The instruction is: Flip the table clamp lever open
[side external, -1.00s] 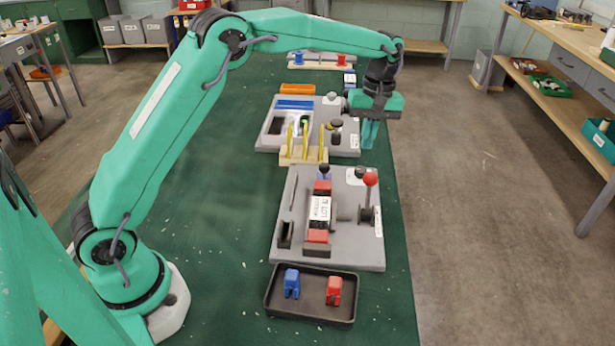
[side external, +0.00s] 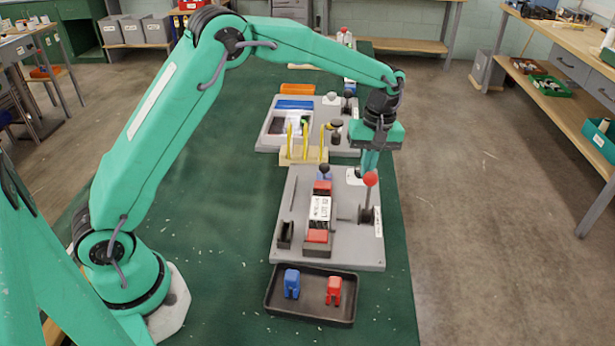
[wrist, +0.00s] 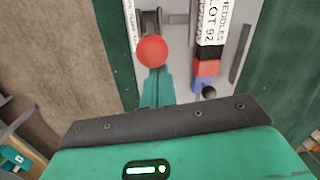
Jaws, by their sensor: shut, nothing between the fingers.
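The table clamp lever has a red ball knob (side external: 370,179) on a dark rod and stands upright at the right side of the grey fixture plate (side external: 350,255). The knob also shows in the wrist view (wrist: 152,51), just past my fingertips. My gripper (side external: 369,170) is shut and empty, pointing down right behind the knob in the side view. I cannot tell whether the fingers touch it. The clamp's bracket (side external: 367,215) sits under the lever. A block with a white label (side external: 319,208) and red ends stands left of it on the plate.
A black tray (side external: 310,316) with a blue piece (side external: 291,283) and a red piece (side external: 334,290) lies in front of the plate. A wooden rack (side external: 303,157) with yellow hooks stands behind it. A small dark knob (side external: 324,170) rises at the plate's back. Green table is clear at left.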

